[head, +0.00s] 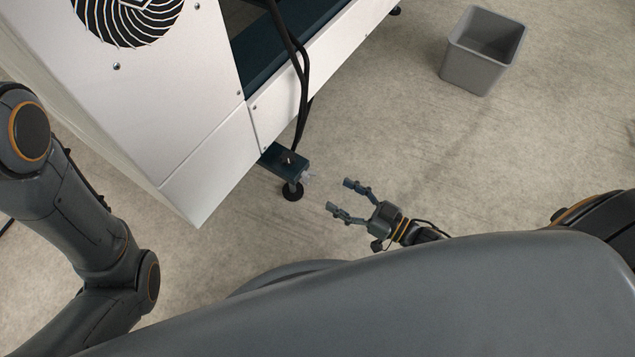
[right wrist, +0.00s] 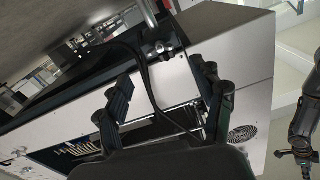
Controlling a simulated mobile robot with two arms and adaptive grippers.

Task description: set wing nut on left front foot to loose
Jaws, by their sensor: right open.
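The left front foot (head: 292,191) stands on the floor under a dark bracket (head: 285,158) at the white machine's near lower corner. A small pale wing nut (head: 308,174) shows at the bracket's outer end; its setting is too small to tell. My right gripper (head: 338,194) is open and empty, to the right of the foot, fingers pointing towards it and apart from it. In the right wrist view, the foot (right wrist: 149,12) and its bracket are ahead, beyond the open fingers (right wrist: 160,76). My left arm shows at the left; its gripper is not seen in the head view.
The white machine (head: 185,110) with a round fan grille (head: 125,15) fills the upper left. Black cables (head: 300,80) hang down near the foot. A grey bin (head: 482,52) stands at the upper right. The floor around my right gripper is clear.

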